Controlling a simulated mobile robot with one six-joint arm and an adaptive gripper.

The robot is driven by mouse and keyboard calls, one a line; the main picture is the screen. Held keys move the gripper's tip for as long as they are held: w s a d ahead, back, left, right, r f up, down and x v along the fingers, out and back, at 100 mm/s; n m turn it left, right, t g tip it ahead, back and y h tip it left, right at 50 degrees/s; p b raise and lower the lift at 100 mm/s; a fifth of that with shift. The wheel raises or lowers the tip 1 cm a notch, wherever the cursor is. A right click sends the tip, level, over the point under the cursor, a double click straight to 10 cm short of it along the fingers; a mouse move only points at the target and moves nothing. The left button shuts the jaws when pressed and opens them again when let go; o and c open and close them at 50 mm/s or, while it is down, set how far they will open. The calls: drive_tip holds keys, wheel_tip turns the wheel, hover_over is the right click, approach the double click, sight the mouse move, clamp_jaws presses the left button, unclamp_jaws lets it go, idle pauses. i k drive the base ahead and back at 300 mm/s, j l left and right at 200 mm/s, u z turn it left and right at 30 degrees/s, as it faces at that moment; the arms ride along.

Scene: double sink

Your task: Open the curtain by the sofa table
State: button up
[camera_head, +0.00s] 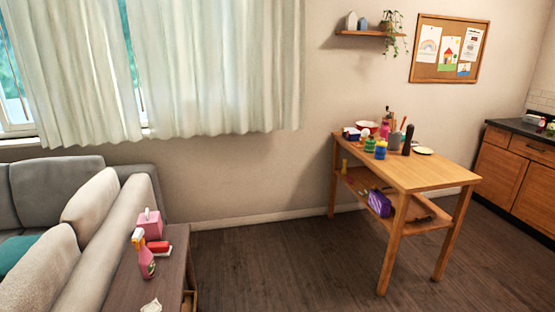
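Pale, nearly white curtains hang over the window at the upper left in the head view. The right curtain panel (215,65) is wide and spread out. The left curtain panel (78,70) hangs beside it, with a narrow gap between them showing the window (132,60). More window glass shows at the far left edge. The dark sofa table (125,285) stands at the lower left beside the sofa. On it are a pink spray bottle (146,262), a pink box (150,224) and a red item (158,247). My gripper is not in view.
The grey sofa (58,185) fills the lower left, below the curtains. A wooden table (425,173) with jars and a lower shelf stands right of centre. Open dark floor (280,265) lies between the two tables. Wooden cabinets (500,165) stand at the far right.

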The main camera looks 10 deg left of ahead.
sight(133, 22)
drive_tip(key=i+j+u, duration=0.15)
drive_tip(key=i+u, duration=0.25)
drive_tip(key=i, duration=0.25)
drive_tip(key=i+l+u, duration=0.1)
drive_tip(key=i+u, duration=0.3)
drive_tip(key=i, duration=0.3)
drive_tip(key=i+l+u, duration=0.4)
drive_tip(key=i, duration=0.25)
drive_tip(key=i+l+u, duration=0.1)
drive_tip(key=i+u, duration=0.15)
drive_tip(key=i, duration=0.15)
drive_tip(key=i+l+u, duration=0.25)
drive_tip(key=i+j, duration=0.1)
drive_tip(key=i, duration=0.05)
